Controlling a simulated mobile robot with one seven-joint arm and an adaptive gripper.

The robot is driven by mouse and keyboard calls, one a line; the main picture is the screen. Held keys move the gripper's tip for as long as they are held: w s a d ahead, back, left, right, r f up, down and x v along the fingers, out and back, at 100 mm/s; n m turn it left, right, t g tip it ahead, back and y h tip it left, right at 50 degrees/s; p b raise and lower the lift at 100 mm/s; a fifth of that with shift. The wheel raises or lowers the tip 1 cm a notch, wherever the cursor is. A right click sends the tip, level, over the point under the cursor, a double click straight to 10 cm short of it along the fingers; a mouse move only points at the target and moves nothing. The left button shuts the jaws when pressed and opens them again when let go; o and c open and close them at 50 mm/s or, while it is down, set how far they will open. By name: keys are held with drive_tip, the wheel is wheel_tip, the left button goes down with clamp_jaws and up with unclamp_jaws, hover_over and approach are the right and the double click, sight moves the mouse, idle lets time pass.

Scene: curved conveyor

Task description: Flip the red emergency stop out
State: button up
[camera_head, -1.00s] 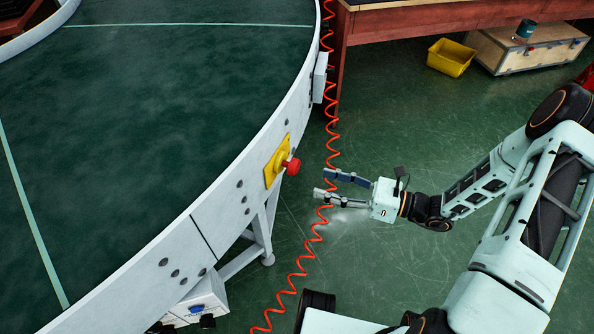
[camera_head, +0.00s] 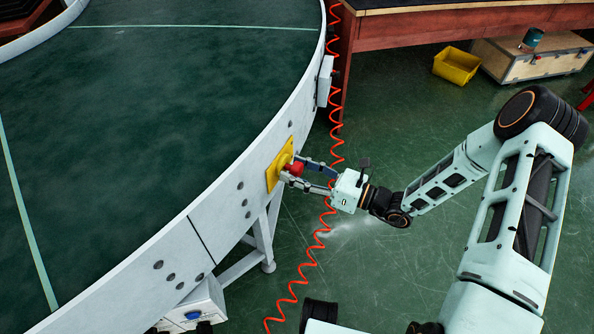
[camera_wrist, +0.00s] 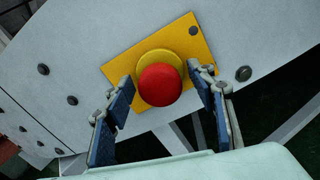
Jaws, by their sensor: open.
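The red emergency stop (camera_head: 296,168) is a round red button on a yellow plate (camera_head: 273,175) fixed to the white outer side of the curved conveyor (camera_head: 216,204). In the wrist view the red button (camera_wrist: 159,85) sits in a yellow collar on the yellow plate (camera_wrist: 197,44). My gripper (camera_head: 293,171) is open at the button, with one finger on each side of it. In the wrist view the open fingers of my gripper (camera_wrist: 163,92) flank the button, and small gaps seem to show beside it. Whether either finger touches it I cannot tell.
A coiled orange hose (camera_head: 314,247) runs down past my gripper. A red-brown bench (camera_head: 365,30) stands at the back, with a yellow bin (camera_head: 457,66) and a wooden crate (camera_head: 535,60) beyond. A white box with a blue part (camera_head: 197,305) hangs under the conveyor.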

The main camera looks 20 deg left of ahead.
drive_tip(key=shift+c, duration=0.4)
clamp_jaws()
drive_tip(key=shift+s+d+r+p, duration=0.1)
drive_tip(key=shift+d+p, duration=0.25)
drive_tip(key=shift+d, duration=0.55)
drive_tip(key=shift+s, duration=0.1)
drive_tip(key=shift+o, duration=0.4)
unclamp_jaws()
drive_tip(key=s+d, duration=0.2)
drive_tip(key=d, duration=1)
